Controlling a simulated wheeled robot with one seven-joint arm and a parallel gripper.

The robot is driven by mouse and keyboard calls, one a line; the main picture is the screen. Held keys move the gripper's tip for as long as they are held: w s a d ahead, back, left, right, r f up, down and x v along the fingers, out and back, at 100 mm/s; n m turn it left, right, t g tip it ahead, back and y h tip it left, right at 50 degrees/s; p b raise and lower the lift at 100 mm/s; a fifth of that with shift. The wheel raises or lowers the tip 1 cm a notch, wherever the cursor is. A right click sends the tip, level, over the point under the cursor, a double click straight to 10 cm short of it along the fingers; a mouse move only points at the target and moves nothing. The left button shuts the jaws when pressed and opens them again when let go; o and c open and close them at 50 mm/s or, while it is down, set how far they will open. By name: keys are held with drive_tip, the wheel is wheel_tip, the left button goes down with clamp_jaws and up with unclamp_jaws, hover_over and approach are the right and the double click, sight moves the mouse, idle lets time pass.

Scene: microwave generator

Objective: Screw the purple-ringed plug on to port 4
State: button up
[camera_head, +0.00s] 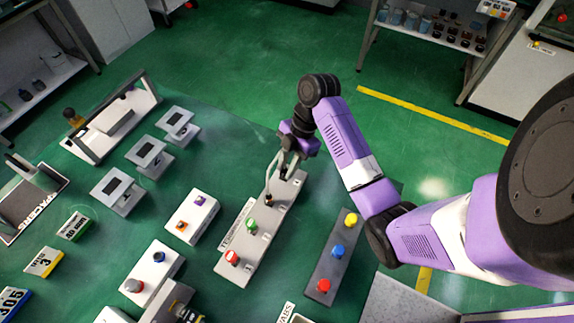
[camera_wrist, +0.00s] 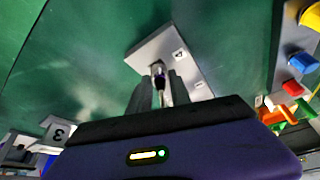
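The pale port panel (camera_head: 238,247) lies diagonally in the middle of the head view, with red (camera_head: 231,257), green (camera_head: 251,226) and dark-and-orange (camera_head: 268,201) plugs along it. My gripper (camera_head: 284,170) points down at its far upper end and covers that port in this view.
A dark strip (camera_head: 324,263) with yellow, blue and red plugs lies to the right of the panel. A white box (camera_head: 191,224) with purple and orange parts lies to the left. Several small screens on stands are at upper left. Green surface is clear beyond the panel.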

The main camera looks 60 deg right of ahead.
clamp_jaws()
